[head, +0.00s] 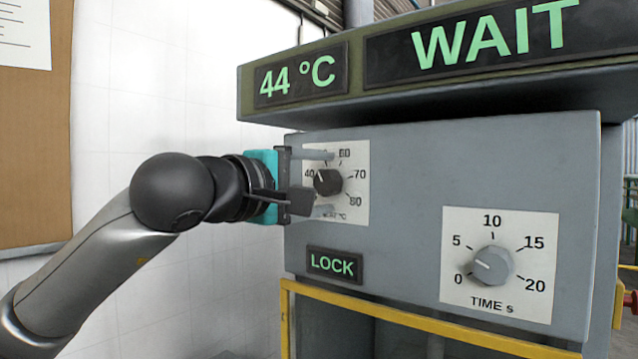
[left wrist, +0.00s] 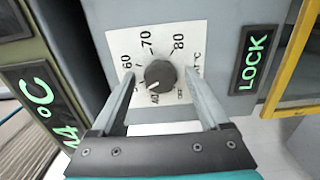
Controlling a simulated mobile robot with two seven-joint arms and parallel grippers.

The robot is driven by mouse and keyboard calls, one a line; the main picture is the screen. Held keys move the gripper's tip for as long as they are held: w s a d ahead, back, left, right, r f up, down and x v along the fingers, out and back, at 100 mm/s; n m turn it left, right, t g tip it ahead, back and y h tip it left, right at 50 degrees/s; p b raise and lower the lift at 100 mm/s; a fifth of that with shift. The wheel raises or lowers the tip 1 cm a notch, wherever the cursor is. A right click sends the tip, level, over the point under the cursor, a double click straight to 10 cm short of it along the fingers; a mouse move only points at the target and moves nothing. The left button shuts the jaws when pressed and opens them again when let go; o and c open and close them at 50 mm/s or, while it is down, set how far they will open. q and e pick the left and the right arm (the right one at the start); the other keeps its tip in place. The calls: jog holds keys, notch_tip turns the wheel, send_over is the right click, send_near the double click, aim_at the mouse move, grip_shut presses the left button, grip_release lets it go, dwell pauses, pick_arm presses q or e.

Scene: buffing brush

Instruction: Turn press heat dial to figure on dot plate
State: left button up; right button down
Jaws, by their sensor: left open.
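The heat dial is a dark round knob (head: 328,182) on a white scale plate (head: 352,212) with figures from 40 to 80. In the left wrist view the knob (left wrist: 159,75) sits between my fingers, its white mark pointing near 40. My left gripper (head: 319,177) is open in front of the dial, one finger on each side. In the left wrist view a gap shows between the knob and each fingertip of the gripper (left wrist: 160,77). The temperature display (head: 295,80) reads 44 °C. I see no plate with dots. My right gripper is out of view.
The wide display (head: 495,40) reads WAIT. A time dial (head: 493,266) is at the lower right of the grey panel, pointing between 0 and 5. A LOCK sign (head: 334,265) is below the heat dial. A yellow rail (head: 400,320) runs under the panel.

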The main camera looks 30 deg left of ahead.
pick_arm(q)
jog(key=shift+s, duration=0.1)
jog(key=s+a+b, duration=0.1)
jog(key=s+b, duration=0.6)
jog(key=s, duration=0.8)
jog(key=shift+b, duration=0.3)
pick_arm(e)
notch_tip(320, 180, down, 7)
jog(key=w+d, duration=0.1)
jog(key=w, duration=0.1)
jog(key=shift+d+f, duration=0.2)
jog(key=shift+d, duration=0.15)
pick_arm(q)
jog(key=shift+a, duration=0.1)
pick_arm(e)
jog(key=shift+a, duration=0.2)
